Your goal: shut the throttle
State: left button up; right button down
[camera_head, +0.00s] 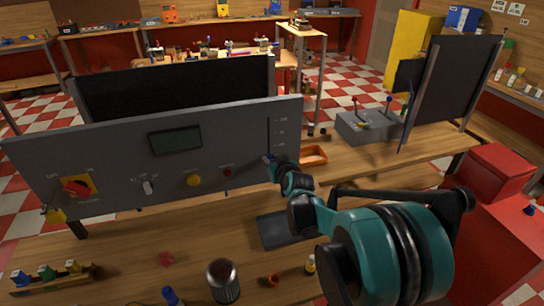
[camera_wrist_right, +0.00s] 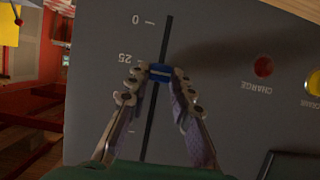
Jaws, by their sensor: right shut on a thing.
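The throttle is a slider with a blue knob in a dark vertical slot (camera_head: 269,132) at the right end of the grey control panel (camera_head: 110,160). In the wrist view the blue knob (camera_wrist_right: 160,71) sits close to the 25 mark, short of the 0 end of the slot (camera_wrist_right: 150,120). My right gripper (camera_wrist_right: 160,76) is shut on the knob, with a fingertip on each side; in the head view the gripper (camera_head: 272,160) partly hides it. My left gripper is not in view.
The panel also carries a red charge button (camera_head: 227,172), a yellow button (camera_head: 194,180), a toggle switch (camera_head: 147,187) and a red rotary switch (camera_head: 76,187). An orange tray (camera_head: 313,157) and a grey lever box (camera_head: 366,126) stand to the right. A dark can (camera_head: 223,282) stands in front.

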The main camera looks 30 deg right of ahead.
notch_tip(320, 180, down, 6)
jog(key=b, duration=0.3)
jog(key=shift+f, duration=0.2)
jog(key=shift+s+a, duration=0.1)
jog(key=c, duration=1.6)
grip_release()
jog(key=shift+o, duration=1.4)
jog(key=shift+f, duration=0.1)
jog(key=v, duration=1.2)
